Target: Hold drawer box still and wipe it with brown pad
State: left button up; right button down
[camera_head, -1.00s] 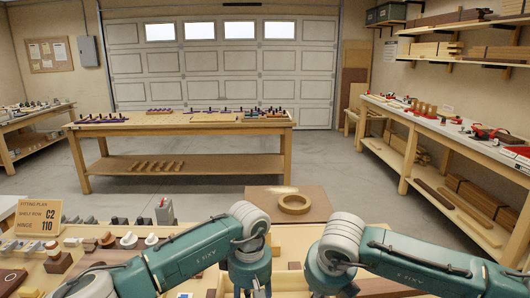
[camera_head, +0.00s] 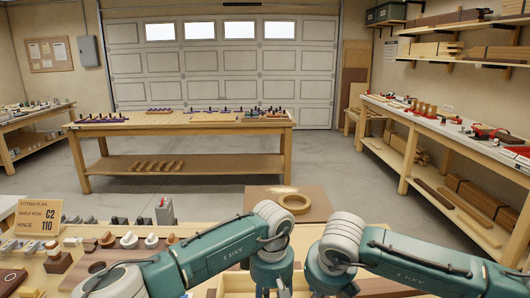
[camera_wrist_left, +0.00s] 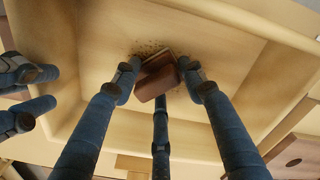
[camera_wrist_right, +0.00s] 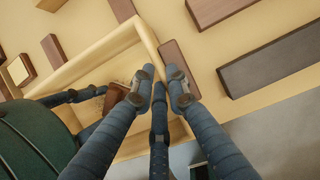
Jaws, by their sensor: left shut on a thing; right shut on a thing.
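The drawer box (camera_wrist_left: 245,75) is a shallow pale-wood box, open at the top, and fills most of the left wrist view. My left gripper (camera_wrist_left: 158,74) is shut on the brown pad (camera_wrist_left: 156,84) inside the box. Dark specks lie on the box floor right by the pad. My right gripper (camera_wrist_right: 160,88) is shut on the box's wall, which also shows in the right wrist view (camera_wrist_right: 100,48). The pad (camera_wrist_right: 116,97) shows there too, left of my right gripper. In the head view my forearms hide most of the box.
Dark wooden blocks (camera_wrist_right: 270,65) lie on the bench around the box in the right wrist view. In the head view a tan ring (camera_head: 295,203) lies on a brown board behind my arms. Small fittings and a sign (camera_head: 38,217) stand on the left.

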pick_arm(q)
jog(key=shift+d+r, duration=0.1)
jog(key=shift+d, duration=1.05)
jog(key=shift+s, duration=0.25)
jog(key=shift+s+a+f, duration=0.1)
jog(key=shift+a+f, duration=0.15)
jog(key=shift+a, duration=0.85)
jog(key=shift+s+a+f, duration=0.1)
jog(key=shift+a+f, duration=0.15)
jog(key=shift+a, duration=2.6)
